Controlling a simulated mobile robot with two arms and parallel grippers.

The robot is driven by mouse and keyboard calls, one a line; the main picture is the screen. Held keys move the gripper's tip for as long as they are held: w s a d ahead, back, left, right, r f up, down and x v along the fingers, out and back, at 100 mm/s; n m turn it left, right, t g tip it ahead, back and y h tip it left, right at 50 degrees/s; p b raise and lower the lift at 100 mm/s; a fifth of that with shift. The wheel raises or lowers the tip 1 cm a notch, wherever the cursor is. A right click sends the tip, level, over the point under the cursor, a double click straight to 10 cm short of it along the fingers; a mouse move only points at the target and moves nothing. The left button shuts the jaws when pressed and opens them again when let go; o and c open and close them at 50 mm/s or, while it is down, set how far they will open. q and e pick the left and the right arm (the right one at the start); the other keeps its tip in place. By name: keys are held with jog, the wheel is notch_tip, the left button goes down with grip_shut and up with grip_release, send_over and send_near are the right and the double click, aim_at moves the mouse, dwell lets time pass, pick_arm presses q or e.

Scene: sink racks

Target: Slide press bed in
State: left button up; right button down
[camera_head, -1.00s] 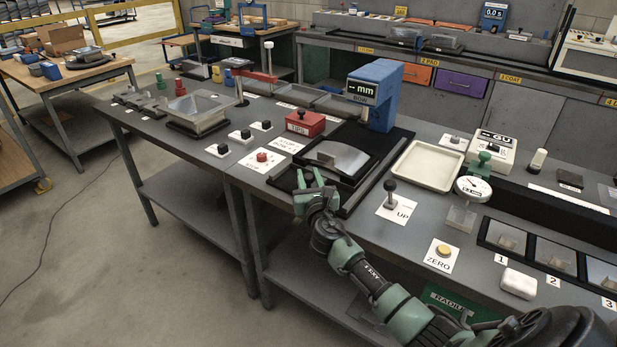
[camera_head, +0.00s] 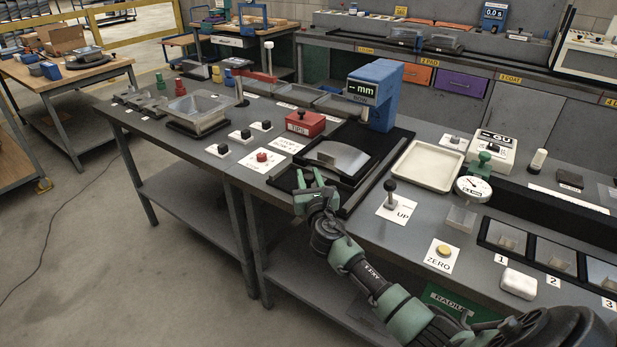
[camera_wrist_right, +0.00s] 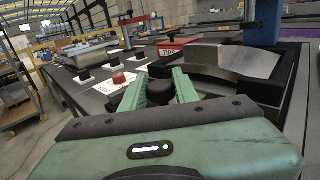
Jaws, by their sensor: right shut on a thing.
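The press bed (camera_head: 312,172) is a black sliding plate on the bench, carrying a curved grey metal piece (camera_head: 338,156). It sits in front of the blue press head marked "mm" (camera_head: 374,92), on a dark base. The metal piece also shows in the right wrist view (camera_wrist_right: 235,60). My right gripper (camera_head: 309,181) is at the bed's near edge, shut on a black knob (camera_wrist_right: 187,92) that shows between its green fingers in the wrist view. The fingers hide part of the knob. My left gripper is not in view.
A red box (camera_head: 305,124) and a red button (camera_head: 262,157) are left of the bed. A cream tray (camera_head: 427,167) and the black "UP" lever (camera_head: 390,192) are to its right. The bench's front edge runs just below my right gripper.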

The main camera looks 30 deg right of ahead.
aim_at(328, 163)
dwell(0.5)
jog(key=w+d, duration=0.1)
jog(key=d, duration=0.2)
jog(key=w+d+b, duration=0.1)
jog(key=d, duration=0.2)
jog(key=w+d+b, duration=0.1)
jog(key=d, duration=0.2)
jog(key=shift+w, duration=0.35)
jog(key=c, duration=1.1)
grip_release()
jog(key=shift+o, duration=0.2)
notch_tip(328, 163, up, 7)
jog(key=p, duration=0.3)
jog(key=shift+f, duration=0.15)
notch_tip(328, 163, up, 13)
jog(key=p, duration=0.2)
jog(key=shift+r, duration=0.2)
